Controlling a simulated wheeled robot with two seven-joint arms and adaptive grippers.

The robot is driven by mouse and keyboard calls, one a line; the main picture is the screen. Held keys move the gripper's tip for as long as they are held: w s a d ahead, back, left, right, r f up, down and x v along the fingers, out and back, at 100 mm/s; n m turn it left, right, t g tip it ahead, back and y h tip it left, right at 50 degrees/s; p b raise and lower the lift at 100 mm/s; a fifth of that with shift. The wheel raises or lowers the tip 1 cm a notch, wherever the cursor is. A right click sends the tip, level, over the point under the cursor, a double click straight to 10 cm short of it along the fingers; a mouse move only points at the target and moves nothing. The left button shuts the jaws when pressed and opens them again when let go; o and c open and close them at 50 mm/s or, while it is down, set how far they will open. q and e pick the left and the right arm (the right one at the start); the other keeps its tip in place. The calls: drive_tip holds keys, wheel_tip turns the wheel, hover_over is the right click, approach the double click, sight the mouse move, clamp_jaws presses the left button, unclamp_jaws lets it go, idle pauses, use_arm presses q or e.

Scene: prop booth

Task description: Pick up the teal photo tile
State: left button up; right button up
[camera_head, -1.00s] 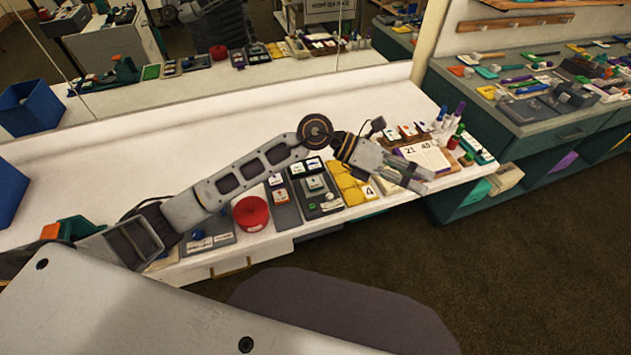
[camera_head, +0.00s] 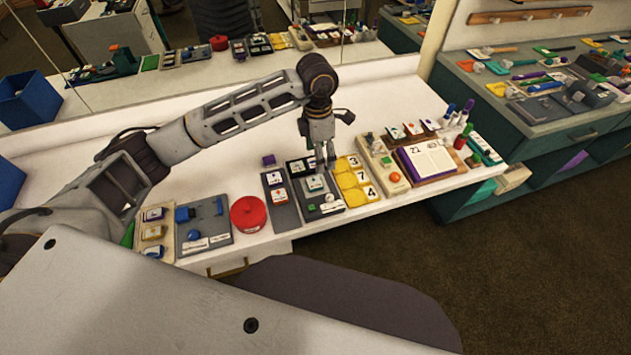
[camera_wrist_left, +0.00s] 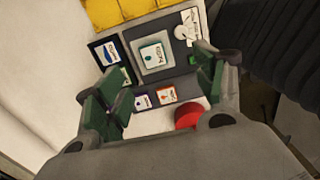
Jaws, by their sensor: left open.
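A white tile with a teal border (camera_wrist_left: 153,55) lies on the raised grey middle of a dark tray (camera_head: 325,212). In the head view this tile (camera_head: 315,183) lies just left of and below my fingertips. My left gripper (camera_head: 326,163) points down above the back of the tray, open and empty. In the left wrist view the open fingers (camera_wrist_left: 160,88) stand apart, with the teal-bordered tile ahead between their lines. A blue-bordered tile (camera_wrist_left: 112,52) lies beside it. My right gripper is not in view.
A grey tray with two tiles (camera_head: 287,216) and a red round tin (camera_head: 248,214) stand to the left. The white counter (camera_head: 225,170) behind is mostly clear.

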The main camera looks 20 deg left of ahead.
use_arm(q)
drive_tip(key=a, duration=0.1)
hover_over(316, 182)
drive_tip(key=shift+y, duration=0.3)
drive_tip(key=f, duration=0.7)
drive_tip(key=shift+s+d+f+p, duration=0.1)
drive_tip(key=shift+s+f+p, duration=0.15)
drive_tip(key=shift+f+p, duration=0.1)
drive_tip(key=shift+f, duration=0.75)
drive_tip(key=f, duration=0.1)
drive_tip(key=f+p, duration=0.1)
drive_tip(key=f, duration=0.1)
drive_tip(key=shift+w+f, duration=0.2)
drive_tip(key=shift+f, duration=0.45)
drive_tip(key=c, duration=1.1)
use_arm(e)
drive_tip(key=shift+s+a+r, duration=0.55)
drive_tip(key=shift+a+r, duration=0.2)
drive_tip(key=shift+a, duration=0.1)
use_arm(q)
drive_tip(key=shift+o, duration=0.2)
drive_tip(key=shift+r, duration=0.2)
